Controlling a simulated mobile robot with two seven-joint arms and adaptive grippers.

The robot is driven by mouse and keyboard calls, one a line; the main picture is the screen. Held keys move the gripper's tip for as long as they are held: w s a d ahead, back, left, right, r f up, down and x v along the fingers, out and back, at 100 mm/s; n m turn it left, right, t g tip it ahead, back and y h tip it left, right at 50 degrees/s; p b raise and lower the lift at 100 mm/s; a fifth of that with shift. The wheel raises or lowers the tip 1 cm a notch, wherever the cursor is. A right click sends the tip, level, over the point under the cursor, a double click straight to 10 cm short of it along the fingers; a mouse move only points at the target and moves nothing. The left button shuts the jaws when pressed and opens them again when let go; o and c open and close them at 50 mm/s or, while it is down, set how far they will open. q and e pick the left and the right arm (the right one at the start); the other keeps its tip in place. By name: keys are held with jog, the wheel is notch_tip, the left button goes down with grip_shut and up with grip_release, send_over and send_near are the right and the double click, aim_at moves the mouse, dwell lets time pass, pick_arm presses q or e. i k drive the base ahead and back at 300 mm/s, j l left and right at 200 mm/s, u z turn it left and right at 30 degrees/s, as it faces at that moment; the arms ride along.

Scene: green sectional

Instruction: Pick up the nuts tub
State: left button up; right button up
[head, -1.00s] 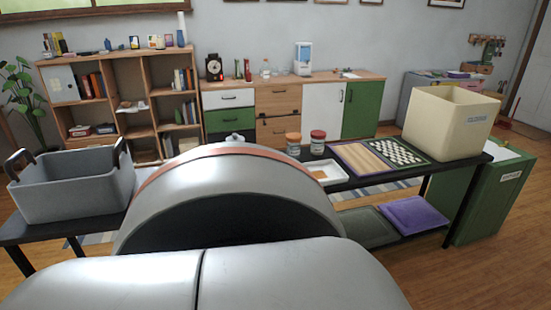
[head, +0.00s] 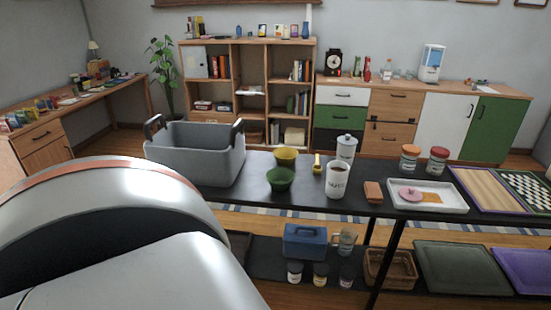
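No label can be read clearly enough to name the nuts tub for sure. A white open tub (head: 338,184) with dark brown contents and dark lettering stands upright at the front of the black table, in the middle of the head view. Two labelled jars, one with an orange lid (head: 410,158) and one with a red lid (head: 438,160), stand behind the white tray. Small labelled jars (head: 320,275) sit on the lower shelf. Neither gripper is in view; a large part of my own body covers the lower left.
A grey handled bin (head: 195,155) stands on the table's left. Yellow (head: 286,156) and green (head: 280,180) bowls, a lidded white canister (head: 346,147), a brown block (head: 373,192) and a white tray (head: 428,196) surround the tub. Game boards (head: 490,186) lie to the right.

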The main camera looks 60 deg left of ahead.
aim_at(336, 180)
jog(key=u, duration=1.3)
